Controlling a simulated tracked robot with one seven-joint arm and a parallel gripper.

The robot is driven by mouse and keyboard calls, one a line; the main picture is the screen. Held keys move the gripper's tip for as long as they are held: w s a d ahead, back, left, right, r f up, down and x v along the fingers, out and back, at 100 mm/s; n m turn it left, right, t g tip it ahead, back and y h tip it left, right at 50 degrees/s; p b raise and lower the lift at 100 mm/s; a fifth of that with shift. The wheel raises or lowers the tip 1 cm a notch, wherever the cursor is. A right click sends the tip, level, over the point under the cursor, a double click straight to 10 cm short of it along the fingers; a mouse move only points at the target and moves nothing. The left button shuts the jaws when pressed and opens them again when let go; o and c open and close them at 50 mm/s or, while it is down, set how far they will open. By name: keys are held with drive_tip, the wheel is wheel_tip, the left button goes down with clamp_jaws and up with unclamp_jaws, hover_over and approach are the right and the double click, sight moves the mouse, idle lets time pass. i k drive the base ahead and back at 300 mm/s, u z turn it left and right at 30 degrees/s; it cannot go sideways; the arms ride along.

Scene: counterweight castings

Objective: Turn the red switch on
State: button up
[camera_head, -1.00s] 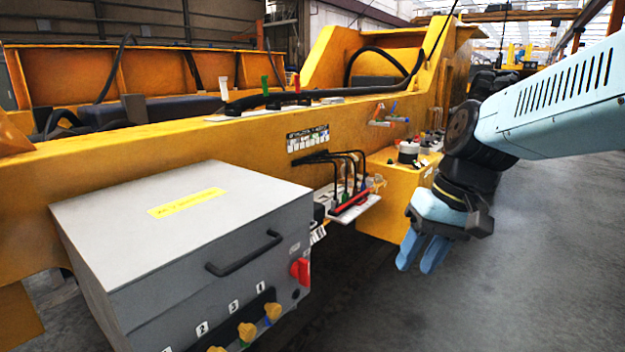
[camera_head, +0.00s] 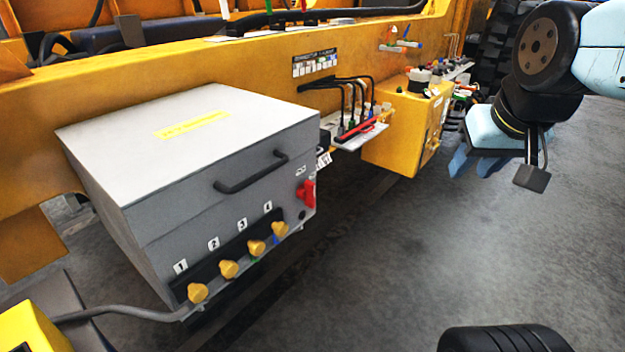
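The red switch (camera_head: 306,194) is on the front face of a grey metal box (camera_head: 225,206), near its right edge, to the right of the black handle. My gripper (camera_head: 462,166) is at the right, pointing down and to the left, well apart from the switch and the box. Its blue fingers show from the side and partly overlap, so the gap between them is unclear. Nothing shows between them.
Several yellow knobs (camera_head: 228,269) line the box's lower front. A black handle (camera_head: 250,172) sticks out above them. A shelf with black cables (camera_head: 360,136) and a yellow box (camera_head: 404,130) stand beyond.

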sight(306, 191)
drive_tip(key=z, duration=0.2)
drive_tip(key=k, duration=1.3)
drive_tip(key=u, duration=0.3)
drive_tip(key=i, duration=1)
drive_tip(key=z, duration=0.1)
